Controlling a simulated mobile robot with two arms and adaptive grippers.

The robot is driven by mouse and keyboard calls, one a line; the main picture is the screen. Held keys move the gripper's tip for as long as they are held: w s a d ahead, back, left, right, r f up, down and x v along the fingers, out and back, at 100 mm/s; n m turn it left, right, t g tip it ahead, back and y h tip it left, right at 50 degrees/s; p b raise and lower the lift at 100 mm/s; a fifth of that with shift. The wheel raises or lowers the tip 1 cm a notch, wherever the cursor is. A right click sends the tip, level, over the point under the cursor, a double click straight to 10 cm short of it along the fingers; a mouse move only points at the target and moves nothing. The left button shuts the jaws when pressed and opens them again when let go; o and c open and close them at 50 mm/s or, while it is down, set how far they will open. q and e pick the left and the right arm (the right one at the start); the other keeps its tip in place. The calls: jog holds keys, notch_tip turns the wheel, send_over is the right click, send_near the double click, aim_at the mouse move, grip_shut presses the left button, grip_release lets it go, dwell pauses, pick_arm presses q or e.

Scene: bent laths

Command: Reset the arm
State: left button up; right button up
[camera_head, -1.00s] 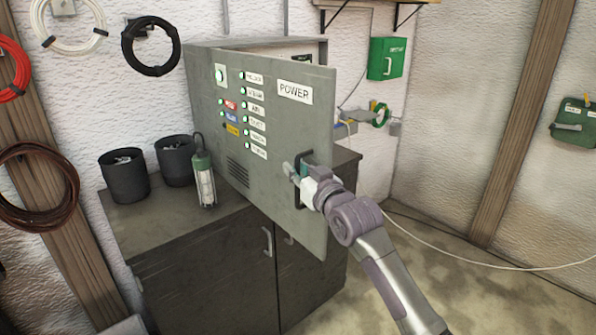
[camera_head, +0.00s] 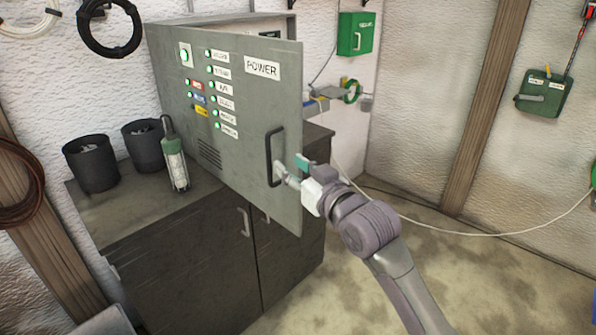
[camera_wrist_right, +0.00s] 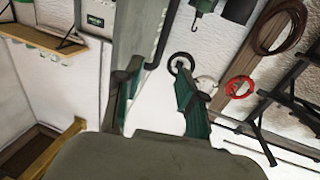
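My right gripper (camera_head: 292,172) is at the black bar handle (camera_head: 271,157) on the grey panel door, just right of it. The right wrist view shows its two teal-padded fingers (camera_wrist_right: 156,98) wide apart with nothing clasped between them. One finger overlaps the handle's right side in the head view; I cannot tell whether they touch. The grey door (camera_head: 240,165) of the power cabinet stands swung open, with lit green lamps and a POWER label (camera_head: 262,68). My left gripper is in neither view.
The cabinet box (camera_head: 230,22) sits behind the door on a dark cupboard (camera_head: 175,275). Two black bins (camera_head: 91,163) and a green work lamp (camera_head: 174,155) stand on its top. A pale cable (camera_head: 440,228) hangs at right. The floor at right is clear.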

jog(key=shift+v, duration=0.95)
